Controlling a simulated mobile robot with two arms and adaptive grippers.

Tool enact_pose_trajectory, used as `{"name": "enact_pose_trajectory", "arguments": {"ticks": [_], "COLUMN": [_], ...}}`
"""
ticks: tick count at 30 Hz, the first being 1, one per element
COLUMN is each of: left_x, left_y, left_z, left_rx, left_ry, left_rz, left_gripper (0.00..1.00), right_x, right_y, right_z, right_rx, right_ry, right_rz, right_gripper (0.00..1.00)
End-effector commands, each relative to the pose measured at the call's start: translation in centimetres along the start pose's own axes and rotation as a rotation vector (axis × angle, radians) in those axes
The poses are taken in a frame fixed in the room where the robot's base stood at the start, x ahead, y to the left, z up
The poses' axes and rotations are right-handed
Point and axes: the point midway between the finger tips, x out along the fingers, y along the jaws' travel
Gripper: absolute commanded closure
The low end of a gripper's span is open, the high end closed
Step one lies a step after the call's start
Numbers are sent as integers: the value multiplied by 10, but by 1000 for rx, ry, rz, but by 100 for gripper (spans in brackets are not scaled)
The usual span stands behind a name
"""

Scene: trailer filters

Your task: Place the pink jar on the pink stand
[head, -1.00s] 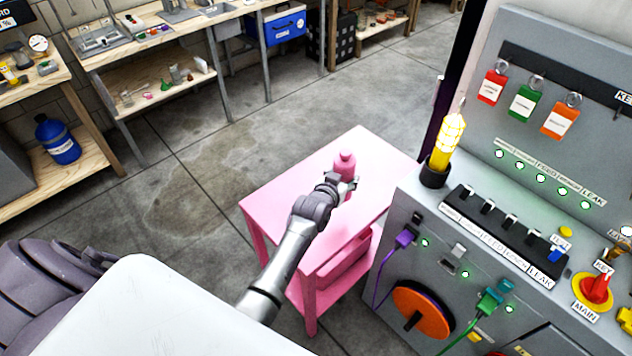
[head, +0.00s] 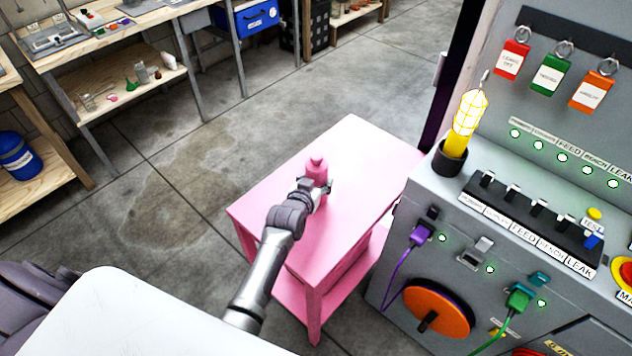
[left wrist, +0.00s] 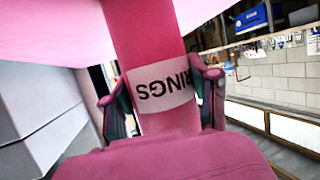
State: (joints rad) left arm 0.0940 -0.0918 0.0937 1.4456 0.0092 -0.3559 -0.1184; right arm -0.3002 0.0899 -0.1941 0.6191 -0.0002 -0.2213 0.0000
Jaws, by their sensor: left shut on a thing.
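The pink jar (head: 316,168) is upright over the top of the pink stand (head: 352,215), toward its back left half. My left gripper (head: 316,186) is shut on the jar, with a finger on each side of it. In the left wrist view the jar (left wrist: 148,40) stands between the two fingers of the gripper (left wrist: 163,95), and its white label with dark letters shows upside down. The pink stand (left wrist: 50,25) fills the top left there. I cannot tell whether the jar's base touches the stand. My right gripper is not in view.
A grey control panel (head: 390,280) with switches, plugs and a yellow lamp (head: 466,118) stands close to the stand's right side. A workbench (head: 130,40) is at the back left. The stand top around the jar is bare, and the floor to the left is clear.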

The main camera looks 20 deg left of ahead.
Motion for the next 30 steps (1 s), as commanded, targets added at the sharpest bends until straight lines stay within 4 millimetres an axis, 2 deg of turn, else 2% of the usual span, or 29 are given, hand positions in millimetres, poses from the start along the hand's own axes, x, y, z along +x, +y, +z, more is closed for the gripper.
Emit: {"name": "enact_pose_trajectory", "arguments": {"ticks": [5,6,9,22,26,30], "left_x": [2,1,1,-4,-21,-50], "left_y": [0,0,0,0,0,1], "left_z": [3,3,2,0,1,1], "left_rx": [0,0,0,0,0,0], "left_ry": [0,-1,0,0,-1,-1], "left_rz": [0,0,0,0,0,1], "left_gripper": [78,34,17,16,16,16], "right_x": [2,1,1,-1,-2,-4], "right_y": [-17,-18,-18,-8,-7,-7], "right_z": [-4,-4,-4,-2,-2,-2], "right_rx": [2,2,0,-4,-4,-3], "right_ry": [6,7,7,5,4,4], "right_rz": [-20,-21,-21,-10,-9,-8], "right_gripper": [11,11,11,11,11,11]}}
